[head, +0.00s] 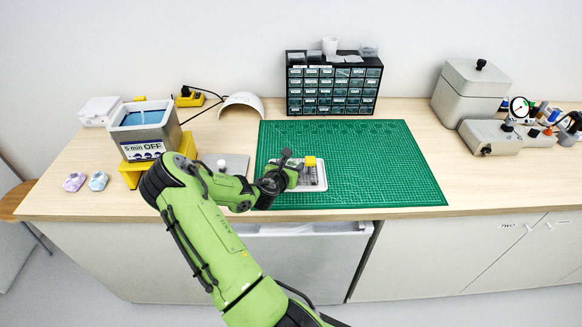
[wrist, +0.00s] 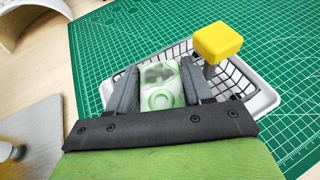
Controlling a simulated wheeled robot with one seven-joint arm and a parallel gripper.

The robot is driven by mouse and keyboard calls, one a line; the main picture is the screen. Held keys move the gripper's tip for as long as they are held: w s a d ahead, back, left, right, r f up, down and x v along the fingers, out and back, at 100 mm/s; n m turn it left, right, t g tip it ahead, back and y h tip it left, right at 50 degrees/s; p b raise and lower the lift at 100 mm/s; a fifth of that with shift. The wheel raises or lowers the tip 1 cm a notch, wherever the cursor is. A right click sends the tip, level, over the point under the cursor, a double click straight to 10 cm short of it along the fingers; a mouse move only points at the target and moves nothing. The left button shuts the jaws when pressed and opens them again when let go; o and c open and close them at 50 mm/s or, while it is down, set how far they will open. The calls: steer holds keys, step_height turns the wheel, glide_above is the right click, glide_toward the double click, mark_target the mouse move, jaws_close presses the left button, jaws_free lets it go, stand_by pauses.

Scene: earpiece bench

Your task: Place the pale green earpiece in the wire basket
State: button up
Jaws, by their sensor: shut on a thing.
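My gripper (wrist: 161,88) is shut on the pale green earpiece (wrist: 161,96), which shows between its two dark fingers in the wrist view. The wire basket (wrist: 264,97), pale with dark mesh gaps and a yellow knob (wrist: 218,42) on a post, lies under and beyond the fingers. The earpiece appears over the basket's near left part; its height above the floor of the basket cannot be told. In the head view the basket (head: 321,184) sits on the green mat near its front left, partly hidden by my gripper (head: 295,172). The earpiece is hidden there.
The green cutting mat (head: 385,165) is clear to the right. A grey tank (head: 145,128) on a yellow stand is at left, with pink (head: 74,182) and blue (head: 98,181) earpieces beside it. A drawer cabinet (head: 334,88) stands behind; a grey plate (head: 236,163) lies left of the mat.

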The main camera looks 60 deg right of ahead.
steer(key=o, duration=1.1)
steer(key=shift+f, duration=0.1)
steer(key=shift+c, duration=0.2)
steer(key=shift+a+r, duration=0.3)
steer(key=v, duration=1.1)
steer(key=shift+a+r, duration=0.1)
steer(key=shift+a, duration=0.1)
